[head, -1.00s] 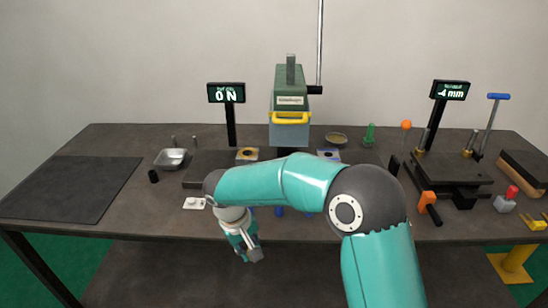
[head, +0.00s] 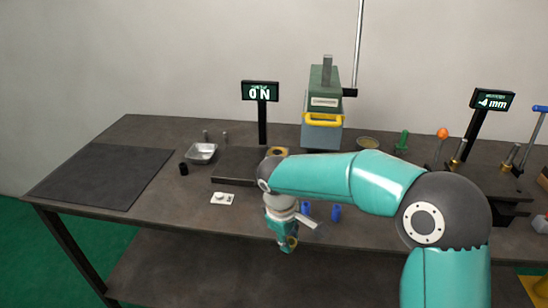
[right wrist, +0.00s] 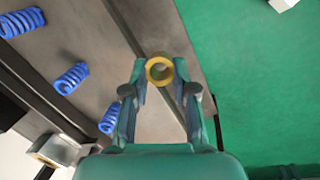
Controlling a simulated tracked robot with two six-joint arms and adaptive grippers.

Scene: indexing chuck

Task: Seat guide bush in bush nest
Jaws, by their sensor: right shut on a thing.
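The guide bush, a brass-coloured ring (right wrist: 160,69), sits between the fingertips of my right gripper (right wrist: 161,80) in the right wrist view. The gripper is shut on it, and the ring's open bore faces the camera. In the head view my right gripper (head: 289,243) hangs at the bench's front edge, with a bit of brass showing at its tip. A yellow block with a dark hole (head: 279,151) stands behind my right forearm, partly hidden; I cannot tell whether it is the bush nest. My left gripper is not in view.
A white card (head: 222,198), black cylinder (head: 183,169) and metal tray (head: 201,153) lie to the left. The green-grey press (head: 323,105) stands behind. The dark mat (head: 103,176) is bare.

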